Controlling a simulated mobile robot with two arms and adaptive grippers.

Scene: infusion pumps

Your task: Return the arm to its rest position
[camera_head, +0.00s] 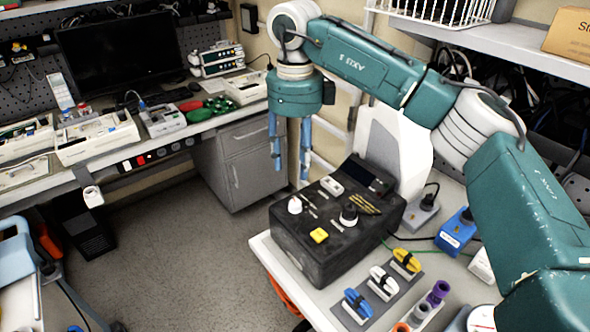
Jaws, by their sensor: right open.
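My right arm is a teal and white arm that comes in from the right and reaches up and over the white table. Its gripper (290,172) hangs downward with two blue fingers apart and nothing between them. The gripper is behind and above the far left edge of the black device box (318,262), in front of the grey cabinet. I cannot tell the exact gap between the fingers and the box. My left gripper does not show.
A blue box (457,232) stands at right. A workbench (200,125) with a monitor (118,52) stands behind. Floor is clear between.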

